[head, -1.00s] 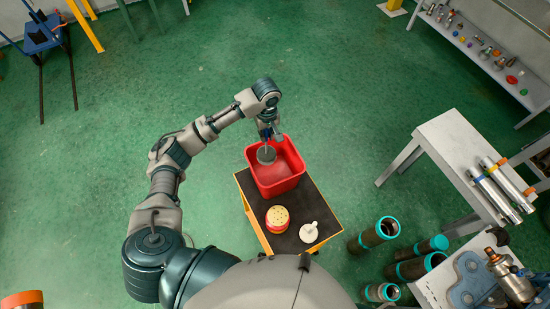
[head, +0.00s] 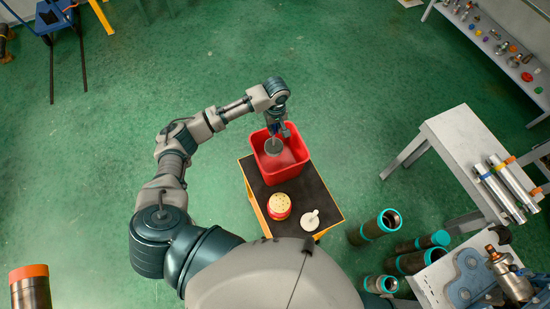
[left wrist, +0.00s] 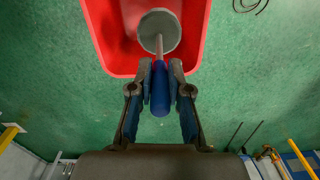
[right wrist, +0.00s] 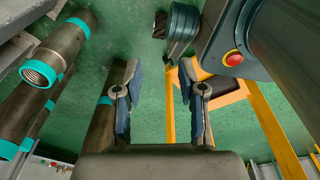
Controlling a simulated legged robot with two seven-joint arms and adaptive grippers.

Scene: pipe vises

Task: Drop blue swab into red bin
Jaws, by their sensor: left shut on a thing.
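The blue swab has a blue handle (left wrist: 160,88) and a round grey head (left wrist: 160,30) on a thin stem. My left gripper (left wrist: 160,80) is shut on the blue handle. In the head view my left gripper (head: 276,127) is at the far rim of the red bin (head: 290,168), and the grey swab head (head: 273,146) shows over the bin's opening. The red bin also shows in the left wrist view (left wrist: 103,45), with the swab head over its inside. My right gripper (right wrist: 160,90) is open and empty; it does not show in the head view.
The bin stands on a small black-topped cart (head: 318,190) with yellow edges. A red and yellow round container (head: 279,206) and a white item with a small handle (head: 310,219) are nearer on it. Dark pipes with teal bands (head: 376,227) stand to the right, beside grey tables (head: 455,140).

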